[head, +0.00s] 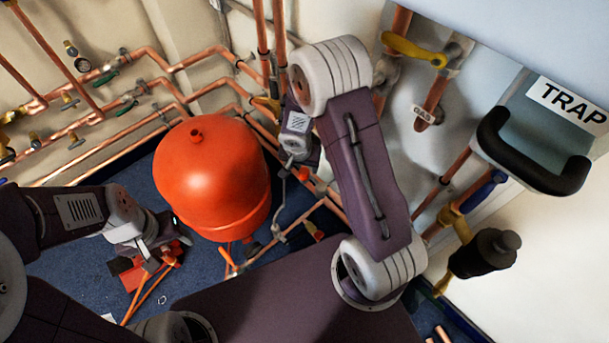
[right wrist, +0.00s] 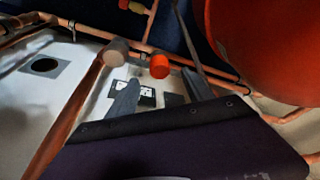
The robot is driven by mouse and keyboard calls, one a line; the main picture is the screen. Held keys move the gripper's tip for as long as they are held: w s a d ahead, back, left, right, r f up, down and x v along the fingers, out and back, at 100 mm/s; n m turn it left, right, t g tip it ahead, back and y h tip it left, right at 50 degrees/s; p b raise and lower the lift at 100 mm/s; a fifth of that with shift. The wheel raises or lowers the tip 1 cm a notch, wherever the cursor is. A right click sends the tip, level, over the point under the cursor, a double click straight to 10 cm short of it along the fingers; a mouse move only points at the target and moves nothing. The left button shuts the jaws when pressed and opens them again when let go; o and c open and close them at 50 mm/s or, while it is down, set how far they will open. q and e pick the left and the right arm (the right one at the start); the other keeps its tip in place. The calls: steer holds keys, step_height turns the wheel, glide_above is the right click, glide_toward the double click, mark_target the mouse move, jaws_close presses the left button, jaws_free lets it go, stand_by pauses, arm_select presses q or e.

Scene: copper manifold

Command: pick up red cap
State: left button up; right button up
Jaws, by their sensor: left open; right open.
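The red cap (right wrist: 159,65) is a short orange-red cylinder in the right wrist view. It shows between and just beyond the fingertips of my right gripper (right wrist: 160,80), which is open and empty; I cannot tell whether they touch. In the head view a small red piece (head: 303,174), probably the same cap, shows beside my right gripper (head: 291,172) near the copper pipes. My left gripper (head: 150,258) is open at the lower left, above red and copper-coloured items on the blue floor; its fingertips are hard to make out.
A grey cap (right wrist: 117,50) stands left of the red one. A large red tank (head: 207,178) stands close to my right gripper, also at upper right in the wrist view (right wrist: 270,40). Copper pipes (head: 205,57) run along the wall. A panel marked TRAP (head: 535,130) is at right.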

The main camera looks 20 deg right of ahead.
mark_target(304, 171)
steer(key=b+x, duration=0.1)
steer(key=x, duration=0.3)
steer(key=shift+w+f+b, duration=0.1)
steer(key=shift+f+b, duration=0.2)
steer(key=shift+f, duration=0.05)
steer(key=shift+r, duration=0.1)
steer(key=shift+c, duration=0.7)
jaws_close()
step_height(304, 171, up, 4)
steer(key=p, duration=0.3)
steer(key=shift+r, duration=0.15)
steer(key=s+d+r, duration=0.3)
steer(key=s+r, duration=0.3)
steer(key=s, duration=0.5)
steer(key=shift+d+r, duration=0.35)
steer(key=shift+s, duration=0.1)
step_height(304, 171, up, 5)
steer(key=p, duration=0.3)
steer(key=shift+f+p, duration=0.25)
steer(key=shift+p, duration=0.05)
